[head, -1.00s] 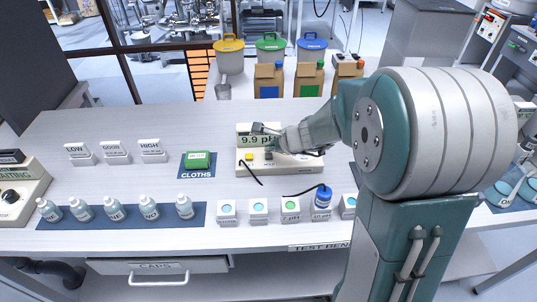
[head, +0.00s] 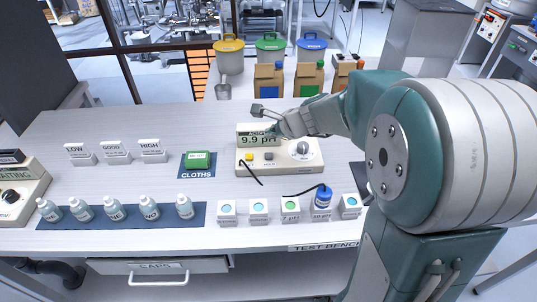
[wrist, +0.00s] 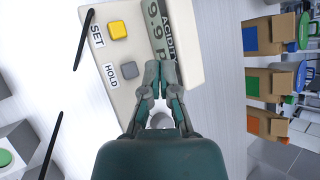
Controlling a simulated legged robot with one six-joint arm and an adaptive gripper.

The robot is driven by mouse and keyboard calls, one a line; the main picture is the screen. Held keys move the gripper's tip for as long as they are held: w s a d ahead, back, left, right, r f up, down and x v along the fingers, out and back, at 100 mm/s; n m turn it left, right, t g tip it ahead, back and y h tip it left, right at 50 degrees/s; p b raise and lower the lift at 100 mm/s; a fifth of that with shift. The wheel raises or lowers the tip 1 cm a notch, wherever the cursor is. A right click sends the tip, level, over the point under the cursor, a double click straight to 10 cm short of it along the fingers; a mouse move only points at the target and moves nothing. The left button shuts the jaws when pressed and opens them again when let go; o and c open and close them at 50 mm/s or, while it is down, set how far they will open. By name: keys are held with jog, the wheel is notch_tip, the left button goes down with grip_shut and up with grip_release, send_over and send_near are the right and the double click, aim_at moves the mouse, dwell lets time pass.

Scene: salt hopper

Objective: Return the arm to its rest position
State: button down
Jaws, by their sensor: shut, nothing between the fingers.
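My gripper (head: 262,112) is above the back of the acidity meter in the head view, apart from it as far as I can tell. In the wrist view my gripper (wrist: 160,66) points over the meter with its fingertips together and nothing between them. The acidity meter (head: 284,164) is a cream box on the bench whose screen reads 9.9 pH. Its yellow SET button (wrist: 119,29) and grey HOLD button (wrist: 124,74) show in the wrist view. My arm reaches in from the right.
The bench (head: 110,120) holds a row of bottles (head: 115,210), a green cloth pack (head: 198,160) and several small white blocks (head: 258,211). Cardboard boxes (head: 268,80) and lidded buckets (head: 230,55) stand behind. Bare bench lies at the back left.

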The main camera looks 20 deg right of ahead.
dwell(0.4)
jog(key=s+a+r+n+g, duration=0.1)
jog(key=s+a+r+n, duration=0.15)
jog(key=s+n, duration=0.4)
jog(key=s+a+r+n+g, duration=0.1)
jog(key=s+a+r+n, duration=0.1)
jog(key=s+r+n, duration=0.4)
jog(key=s+d+n+h, duration=0.2)
jog(key=s+n, duration=0.2)
jog(key=s, duration=0.3)
jog(key=s+d+f+n+h, duration=0.1)
jog(key=s+d+n+h, duration=0.1)
jog(key=s+n, duration=0.2)
jog(key=s, duration=0.3)
jog(key=shift+s+f+h, duration=0.15)
jog(key=shift+h, duration=0.15)
jog(key=c, duration=1.3)
grip_release()
jog(key=shift+n, duration=0.25)
jog(key=shift+c, duration=0.2)
